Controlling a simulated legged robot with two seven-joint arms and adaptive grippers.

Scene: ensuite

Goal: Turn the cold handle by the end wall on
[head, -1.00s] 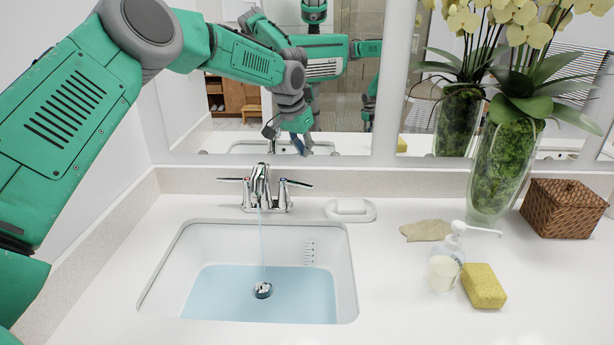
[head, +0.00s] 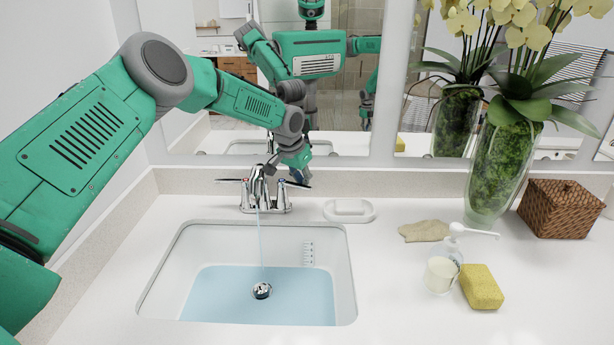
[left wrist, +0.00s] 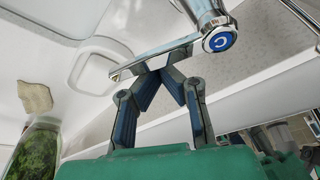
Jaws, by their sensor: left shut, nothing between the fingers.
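The chrome faucet (head: 258,190) stands behind the basin, with one lever on each side. Its right lever, the cold handle (head: 292,183), points right in the head view. In the left wrist view the cold handle (left wrist: 158,57) carries a blue cap marked C. My left gripper (head: 300,180) is shut and empty, its fingertips right at this lever. In the left wrist view the fingertips of my left gripper (left wrist: 160,72) meet against or just beside the lever; I cannot tell whether they touch. A thin water stream (head: 260,235) falls from the spout. My right gripper is not in view.
The basin (head: 345,270) holds bluish water. A soap dish (head: 349,211) sits right of the faucet. A cloth (head: 424,231), soap dispenser (head: 442,274), yellow sponge (head: 482,287), vase (head: 497,170) and woven box (head: 562,209) stand further right. A mirror (head: 400,60) rises behind; a wall is at left.

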